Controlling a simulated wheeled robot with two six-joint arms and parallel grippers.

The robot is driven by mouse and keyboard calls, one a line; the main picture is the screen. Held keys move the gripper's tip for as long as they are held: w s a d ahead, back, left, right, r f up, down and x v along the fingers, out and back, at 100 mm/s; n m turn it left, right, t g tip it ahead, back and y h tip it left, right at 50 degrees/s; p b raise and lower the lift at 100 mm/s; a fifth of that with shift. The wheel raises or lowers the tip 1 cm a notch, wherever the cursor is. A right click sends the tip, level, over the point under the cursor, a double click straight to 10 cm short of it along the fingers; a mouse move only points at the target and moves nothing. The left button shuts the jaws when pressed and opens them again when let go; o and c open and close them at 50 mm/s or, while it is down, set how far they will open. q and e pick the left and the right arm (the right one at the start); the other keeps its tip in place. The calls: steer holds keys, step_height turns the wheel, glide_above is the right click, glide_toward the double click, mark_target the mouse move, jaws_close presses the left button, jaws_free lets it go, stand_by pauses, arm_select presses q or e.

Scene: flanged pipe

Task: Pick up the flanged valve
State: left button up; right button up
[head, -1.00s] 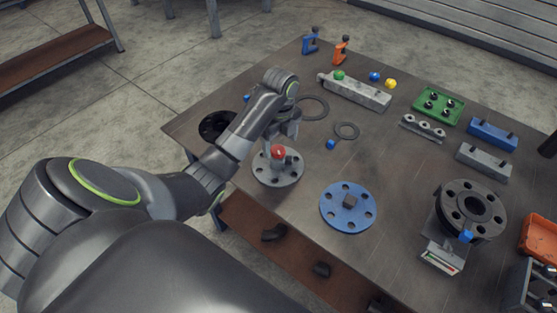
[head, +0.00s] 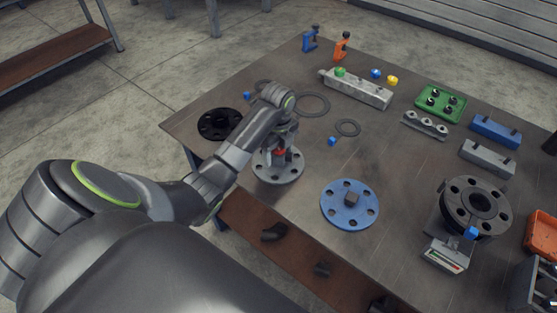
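The flanged valve (head: 278,168) is a grey round flange with bolt holes and a red part on top. It sits upright near the front left edge of the table. My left gripper (head: 281,148) is directly over it, with its fingers down around the level of the red part. The gripper and wrist cover most of the red part, so I cannot tell whether the fingers touch it or how far apart they are. My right gripper is not in view.
A blue flange (head: 349,205) lies right of the valve. A black flange (head: 220,124) lies to the left. A dark flange on a stand (head: 476,207) is at the right. Flat rings (head: 312,104) lie behind the gripper. The table's front edge is close to the valve.

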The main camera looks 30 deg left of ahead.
arm_select(q)
steer(key=c, duration=1.2)
steer(key=shift+w, duration=0.1)
steer(key=shift+a+r, duration=0.1)
steer(key=shift+r, duration=0.35)
step_height(320, 180, up, 2)
steer(key=shift+r, duration=0.2)
step_height(320, 180, up, 5)
steer(key=p, duration=0.5)
steer(key=shift+r, duration=0.2)
steer(key=shift+r+p, duration=0.75)
steer(key=shift+p, duration=0.05)
